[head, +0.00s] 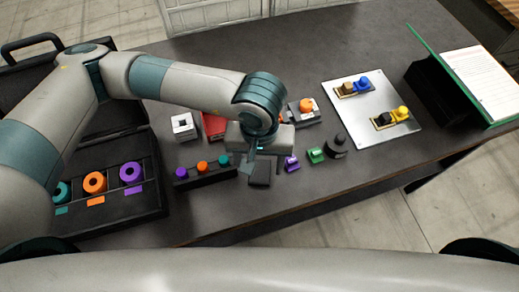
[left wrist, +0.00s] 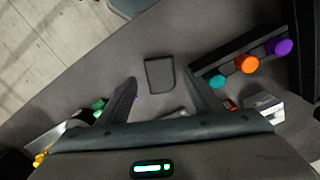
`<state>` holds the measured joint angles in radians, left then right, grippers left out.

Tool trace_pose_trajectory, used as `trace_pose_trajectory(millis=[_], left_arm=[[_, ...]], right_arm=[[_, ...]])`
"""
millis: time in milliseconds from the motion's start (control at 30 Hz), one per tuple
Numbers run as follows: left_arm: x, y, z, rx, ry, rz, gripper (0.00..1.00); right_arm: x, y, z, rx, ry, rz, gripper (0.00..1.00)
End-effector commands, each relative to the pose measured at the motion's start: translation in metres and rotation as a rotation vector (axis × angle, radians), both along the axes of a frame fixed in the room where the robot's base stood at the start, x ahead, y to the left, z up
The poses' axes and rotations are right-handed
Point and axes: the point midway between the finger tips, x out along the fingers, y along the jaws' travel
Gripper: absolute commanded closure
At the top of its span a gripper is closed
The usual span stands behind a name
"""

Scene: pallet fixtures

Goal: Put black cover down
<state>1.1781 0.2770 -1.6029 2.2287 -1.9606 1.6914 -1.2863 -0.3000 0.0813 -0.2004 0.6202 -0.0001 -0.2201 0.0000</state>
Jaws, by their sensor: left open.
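The black cover (head: 260,171) is a small dark flat piece lying on the dark table, just right of the black rack. In the left wrist view the black cover (left wrist: 159,74) lies flat, beyond and between the fingertips. My left gripper (head: 250,165) points down over the table beside the cover. In the left wrist view its two fingers (left wrist: 163,82) are spread wide, with nothing between them. They appear apart from the cover. My right gripper is not in view.
A black rack (head: 205,175) with purple, orange and teal knobs stands left of the cover. Purple (head: 292,164) and green (head: 316,155) blocks and a black round piece (head: 336,146) stand right. A metal plate (head: 372,112) lies farther right. An open black case (head: 110,205) is at left.

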Motion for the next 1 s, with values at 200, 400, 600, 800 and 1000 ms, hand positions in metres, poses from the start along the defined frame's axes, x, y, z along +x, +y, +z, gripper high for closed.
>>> trace_pose_trajectory(millis=[200,400,600,800,1000], left_arm=[[0.001,0.0,0.037,-0.001,-0.005,-0.002,0.4],[0.0,0.0,0.066,-0.001,-0.003,-0.001,0.4],[-0.001,0.0,0.077,0.001,0.0,0.0,0.4],[-0.001,0.0,0.078,0.001,0.001,0.0,0.4],[-0.001,0.0,0.078,0.0,0.001,0.0,0.4]], right_arm=[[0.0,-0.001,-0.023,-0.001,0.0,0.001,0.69],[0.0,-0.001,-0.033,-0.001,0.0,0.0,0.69],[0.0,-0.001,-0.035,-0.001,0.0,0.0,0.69],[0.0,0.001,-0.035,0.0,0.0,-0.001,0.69],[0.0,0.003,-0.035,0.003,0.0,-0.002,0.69]])
